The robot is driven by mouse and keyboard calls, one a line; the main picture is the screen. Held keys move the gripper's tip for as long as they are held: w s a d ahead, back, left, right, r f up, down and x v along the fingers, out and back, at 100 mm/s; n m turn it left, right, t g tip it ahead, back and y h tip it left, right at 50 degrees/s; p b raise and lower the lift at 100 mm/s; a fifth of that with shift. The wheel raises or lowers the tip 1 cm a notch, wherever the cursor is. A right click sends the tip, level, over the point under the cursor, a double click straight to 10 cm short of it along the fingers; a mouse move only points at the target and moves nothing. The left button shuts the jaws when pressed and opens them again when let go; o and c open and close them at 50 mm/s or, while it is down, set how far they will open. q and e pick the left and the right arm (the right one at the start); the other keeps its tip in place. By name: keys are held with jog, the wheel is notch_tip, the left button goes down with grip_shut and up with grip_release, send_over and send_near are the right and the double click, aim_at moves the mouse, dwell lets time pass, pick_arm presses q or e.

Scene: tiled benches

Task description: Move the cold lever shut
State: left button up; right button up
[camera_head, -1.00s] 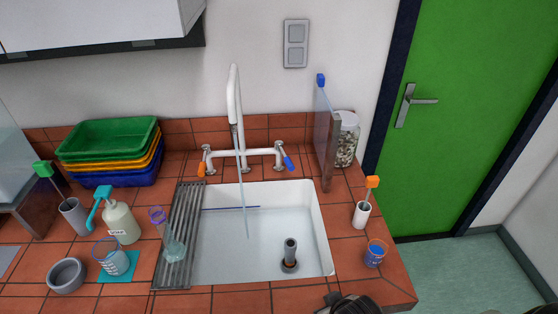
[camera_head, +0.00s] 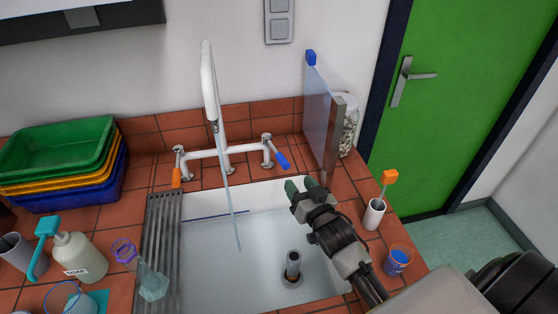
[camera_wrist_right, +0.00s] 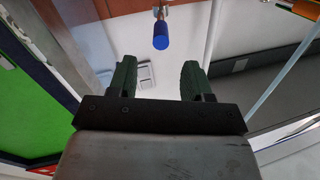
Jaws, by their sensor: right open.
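The white tap (camera_head: 209,90) stands behind the sink with a thin stream of water falling from its spout. The blue-tipped cold lever (camera_head: 282,160) is on the right of the tap and points forward and right. The orange-tipped lever (camera_head: 177,178) is on the left. My right gripper (camera_head: 303,184) is open and empty over the sink's back right, in front of and a little right of the blue lever, apart from it. In the right wrist view, the blue lever tip (camera_wrist_right: 160,35) shows beyond and between the two open fingers (camera_wrist_right: 157,78). My left gripper is not in view.
A clear upright panel (camera_head: 318,115) stands close to the right of the blue lever. A white cup with an orange-topped brush (camera_head: 374,214) and a blue beaker (camera_head: 398,261) stand right of the sink (camera_head: 215,260). Stacked trays (camera_head: 60,160) and a soap bottle (camera_head: 78,257) are left.

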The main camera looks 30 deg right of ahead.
aim_at(284, 162)
jog(key=shift+w+r, duration=0.45)
jog(key=w, duration=0.2)
jog(key=w+p, duration=0.1)
jog(key=w, duration=0.4)
jog(key=shift+w+f+p, duration=0.35)
jog(key=shift+w, duration=0.3)
jog(key=shift+w, duration=0.15)
grip_shut()
